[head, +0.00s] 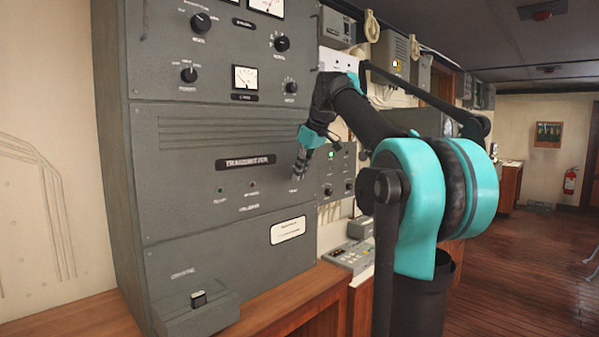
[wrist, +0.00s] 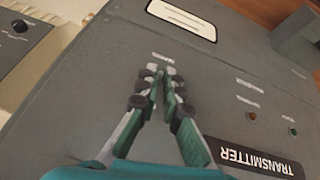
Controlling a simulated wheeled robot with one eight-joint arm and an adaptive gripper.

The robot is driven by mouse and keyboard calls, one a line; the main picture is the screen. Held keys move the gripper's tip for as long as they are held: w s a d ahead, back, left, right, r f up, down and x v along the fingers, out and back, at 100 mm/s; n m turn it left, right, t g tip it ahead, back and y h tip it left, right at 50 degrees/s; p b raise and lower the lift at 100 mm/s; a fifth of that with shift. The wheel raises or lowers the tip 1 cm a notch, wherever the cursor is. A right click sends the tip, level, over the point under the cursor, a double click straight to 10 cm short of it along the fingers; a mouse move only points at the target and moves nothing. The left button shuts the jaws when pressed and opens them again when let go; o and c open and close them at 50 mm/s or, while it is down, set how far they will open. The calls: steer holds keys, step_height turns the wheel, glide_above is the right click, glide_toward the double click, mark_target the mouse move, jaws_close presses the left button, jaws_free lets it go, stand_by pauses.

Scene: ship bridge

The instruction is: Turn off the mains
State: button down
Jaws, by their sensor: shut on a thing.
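The grey transmitter cabinet (head: 185,165) stands at the left in the head view, and its face (wrist: 85,75) fills most of the wrist view. My gripper (head: 297,176) is at the right part of its middle panel. In the wrist view, the fingertips of my gripper (wrist: 161,76) are close together at the panel, just beside a small white label that seems to read "MAINS" (wrist: 165,58). My gripper is shut on the mains switch, which the fingertips hide almost wholly. Its position cannot be made out.
Two small indicator lamps (head: 221,189) sit left of my gripper, under the "TRANSMITTER" plate (head: 245,162). A white label plate (head: 288,230) is below. A wooden desk (head: 265,315) runs under the cabinet. Open wooden floor (head: 520,270) lies at the right.

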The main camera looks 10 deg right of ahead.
steer(key=t, duration=0.1)
steer(key=f+t+y, duration=0.1)
steer(key=t+y, duration=0.1)
steer(key=shift+s+d+f, duration=0.2)
steer(key=shift+s+d, duration=0.15)
steer(key=shift+s+f+t+y, duration=0.1)
steer(key=shift+f+t+y, duration=0.3)
steer(key=shift+t+y, duration=0.5)
steer(key=shift+f+t+y, duration=0.35)
steer(key=shift+t+y, duration=0.25)
steer(key=shift+t, duration=0.5)
steer(key=c, duration=1.7)
jaws_free()
steer(key=v, duration=1.2)
steer(key=shift+f, duration=0.1)
